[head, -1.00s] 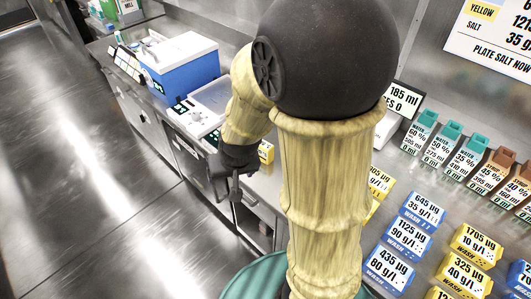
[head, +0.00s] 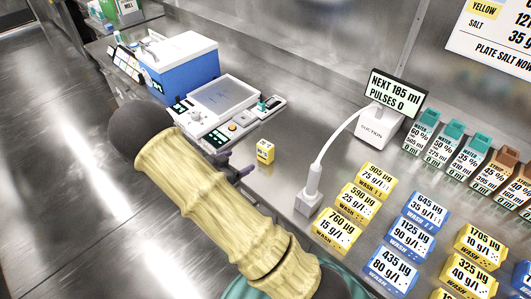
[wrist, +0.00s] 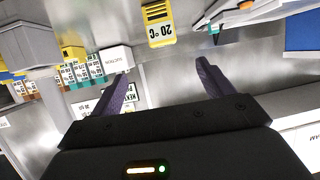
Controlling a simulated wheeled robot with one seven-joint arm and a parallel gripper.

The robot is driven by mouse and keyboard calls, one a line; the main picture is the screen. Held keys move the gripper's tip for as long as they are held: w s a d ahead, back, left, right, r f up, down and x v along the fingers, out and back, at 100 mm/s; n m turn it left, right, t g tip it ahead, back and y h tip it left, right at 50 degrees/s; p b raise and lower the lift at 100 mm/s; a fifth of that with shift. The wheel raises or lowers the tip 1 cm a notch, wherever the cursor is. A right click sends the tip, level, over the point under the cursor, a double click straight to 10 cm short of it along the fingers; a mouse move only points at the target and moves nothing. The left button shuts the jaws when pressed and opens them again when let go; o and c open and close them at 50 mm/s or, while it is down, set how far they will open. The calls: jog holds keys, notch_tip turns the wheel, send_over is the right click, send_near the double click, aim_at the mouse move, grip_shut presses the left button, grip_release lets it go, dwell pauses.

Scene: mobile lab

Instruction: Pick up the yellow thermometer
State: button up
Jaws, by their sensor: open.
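The yellow thermometer (head: 265,151) is a small yellow block standing on the steel bench, right of the flat device. In the wrist view the thermometer (wrist: 158,20) is at the top middle and its label reads 20 °C. My gripper (head: 240,166) is just left of and in front of it in the head view, partly hidden by my arm. In the wrist view my gripper (wrist: 164,76) has its two dark fingers wide apart. The space between them is empty, and the thermometer is beyond the fingertips, not touched.
A white suction unit (head: 371,128) with a hose and nozzle stands right of the thermometer. Several yellow and blue wash boxes (head: 337,228) stand nearer on the right. A flat device (head: 225,97) and a blue box (head: 180,72) are to the left. Bench around the thermometer is bare.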

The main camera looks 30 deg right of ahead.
aim_at(262, 149)
jog(key=p+x, duration=0.2)
jog(key=x, duration=0.9)
jog(key=shift+w+d+f, duration=0.15)
jog(key=shift+d, duration=0.05)
jog(key=shift+w+d+f, duration=0.1)
jog(key=shift+d, duration=0.1)
jog(key=shift+f+p+x, duration=0.15)
jog(key=shift+p+x, duration=0.4)
jog(key=shift+x, duration=0.8)
jog(key=shift+f+p+x, duration=0.15)
jog(key=shift+p+x, duration=0.4)
jog(key=shift+x, duration=0.8)
jog(key=shift+w+a, duration=0.1)
jog(key=shift+a, duration=0.1)
jog(key=c, duration=1.1)
